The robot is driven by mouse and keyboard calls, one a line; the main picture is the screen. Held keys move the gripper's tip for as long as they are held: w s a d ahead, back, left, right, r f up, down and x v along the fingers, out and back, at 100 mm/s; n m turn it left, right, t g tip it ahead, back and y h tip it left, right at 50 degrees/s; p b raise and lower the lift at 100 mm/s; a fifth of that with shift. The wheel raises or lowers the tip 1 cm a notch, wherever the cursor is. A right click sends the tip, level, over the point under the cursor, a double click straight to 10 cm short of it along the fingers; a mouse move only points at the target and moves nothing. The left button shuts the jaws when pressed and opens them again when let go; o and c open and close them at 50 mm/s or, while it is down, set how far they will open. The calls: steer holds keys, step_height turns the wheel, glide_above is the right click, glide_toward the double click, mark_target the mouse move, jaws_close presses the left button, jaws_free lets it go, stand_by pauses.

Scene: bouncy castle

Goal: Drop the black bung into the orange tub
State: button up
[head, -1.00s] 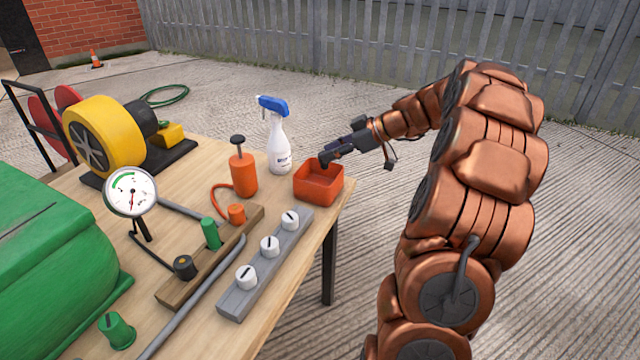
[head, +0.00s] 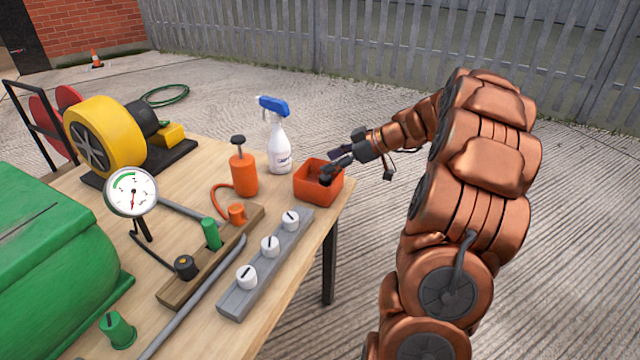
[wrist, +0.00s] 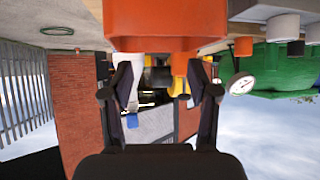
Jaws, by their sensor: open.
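The orange tub (head: 318,193) stands at the right corner of the table; its outer wall fills the top middle of the wrist view (wrist: 165,25). My gripper (head: 328,168) is open, with its fingers at the tub; one dark fingertip overlaps the tub opening. In the wrist view the fingers (wrist: 162,88) are spread with nothing visible held between them. A short black bung-like piece (head: 185,267) with a small yellowish mark on top sits on the wooden strip. I cannot tell whether the dark shape in the tub is only my fingertip or also a black bung; the tub floor is hidden.
A spray bottle (head: 279,145) and an orange pump bottle (head: 243,175) stand left of the tub. A grey strip (head: 258,285) with white knobs lies in front. A gauge (head: 131,192), a green tank (head: 50,270) and a yellow blower (head: 100,135) fill the left.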

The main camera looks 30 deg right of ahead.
steer(key=shift+s, duration=0.1)
steer(key=v, duration=1.2)
stand_by(0.4)
steer(key=s+a+r+m+g+p, duration=0.15)
steer(key=a+r+p, duration=0.25)
steer(key=a, duration=0.5)
steer(key=s+a+r+g+p, duration=0.3)
steer(key=a+r+p, duration=0.15)
steer(key=a, duration=0.45)
steer(key=s+a+r+m+g+p, duration=0.1)
steer(key=s+a+r+g+p, duration=0.15)
steer(key=a+p, duration=0.45)
steer(key=s+a+r+m+g+h+p, duration=0.1)
steer(key=s+a+r+m+h+p, duration=0.1)
steer(key=s, duration=0.5)
steer(key=s+a+r+m+g+h+p, duration=0.1)
steer(key=s+a+r+m+h+p, duration=0.1)
steer(key=s+p, duration=0.4)
steer(key=s+a+r+m+g+h+p, duration=0.1)
steer(key=s+a+r+m+h+p, duration=0.1)
steer(key=s, duration=0.7)
steer(key=shift+a+r+h+p, duration=0.55)
steer(key=shift+r+h+p, duration=0.15)
steer(key=shift+r+p, duration=0.7)
